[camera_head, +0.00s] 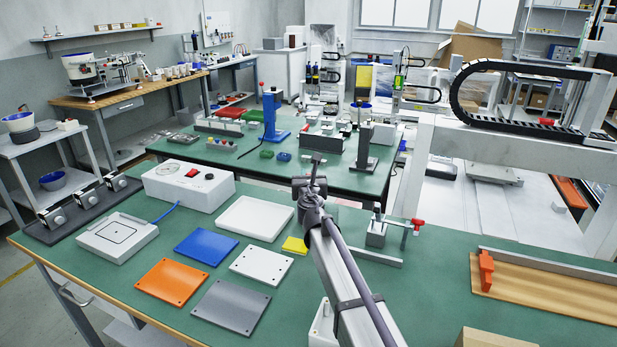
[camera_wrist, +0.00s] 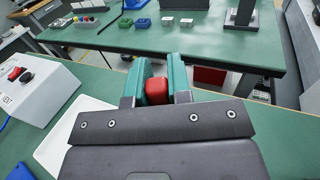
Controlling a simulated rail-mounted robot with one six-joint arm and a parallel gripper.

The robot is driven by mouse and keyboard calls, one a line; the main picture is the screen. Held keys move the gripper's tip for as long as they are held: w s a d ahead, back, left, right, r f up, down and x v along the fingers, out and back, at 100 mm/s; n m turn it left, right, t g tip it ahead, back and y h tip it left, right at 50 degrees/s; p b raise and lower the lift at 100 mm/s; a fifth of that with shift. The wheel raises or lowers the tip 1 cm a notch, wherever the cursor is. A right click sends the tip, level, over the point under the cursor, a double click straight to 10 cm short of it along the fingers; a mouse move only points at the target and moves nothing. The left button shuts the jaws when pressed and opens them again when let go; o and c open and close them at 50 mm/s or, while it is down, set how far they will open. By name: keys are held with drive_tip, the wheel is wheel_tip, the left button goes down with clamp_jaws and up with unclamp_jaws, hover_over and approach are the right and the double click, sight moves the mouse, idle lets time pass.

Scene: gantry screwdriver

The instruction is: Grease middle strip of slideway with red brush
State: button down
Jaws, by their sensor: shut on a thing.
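My gripper (camera_wrist: 156,84) is shut on a red thing (camera_wrist: 157,92), which sits between its two teal finger pads in the wrist view. Only the rounded red end shows, so I take it for the red brush; its bristles are hidden. In the head view my gripper (camera_head: 315,162) is small and dark, raised above the green bench near its far edge, and the red thing cannot be made out there. I cannot identify the slideway or its middle strip for certain in either view.
On the near bench (camera_head: 440,300) are a white tray (camera_head: 254,218), blue (camera_head: 206,246), orange (camera_head: 171,281) and grey (camera_head: 231,306) plates, and a white control box (camera_head: 188,185). A small stand (camera_head: 377,232) and a wooden board (camera_head: 560,295) are to the right. A second green bench lies beyond.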

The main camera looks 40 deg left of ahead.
wheel_tip(320, 180, up, 7)
drive_tip(key=p, duration=0.6)
drive_tip(key=shift+f, duration=0.15)
